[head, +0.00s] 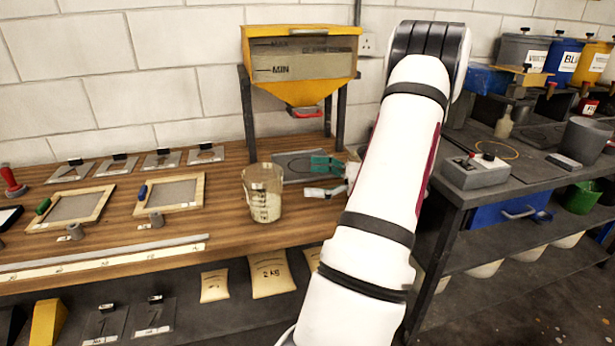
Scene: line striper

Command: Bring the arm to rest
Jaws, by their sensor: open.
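My white arm reaches from the bottom middle up over the workbench (130,236), bends at the top and comes down behind itself. My gripper (322,179) shows just left of the arm, low over the bench top, its fingers apart and pointing left. No object shows between them. A teal piece (322,164) is beside the upper finger; I cannot tell whether it is part of the gripper. The wrist is mostly hidden behind my arm.
A yellow hopper (300,62) on dark legs stands behind the gripper, over a grey plate (290,168). Framed screens (75,206) and stencil plates lie left. A dark bench (490,190) with a control box (476,171) and coloured bins stands right.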

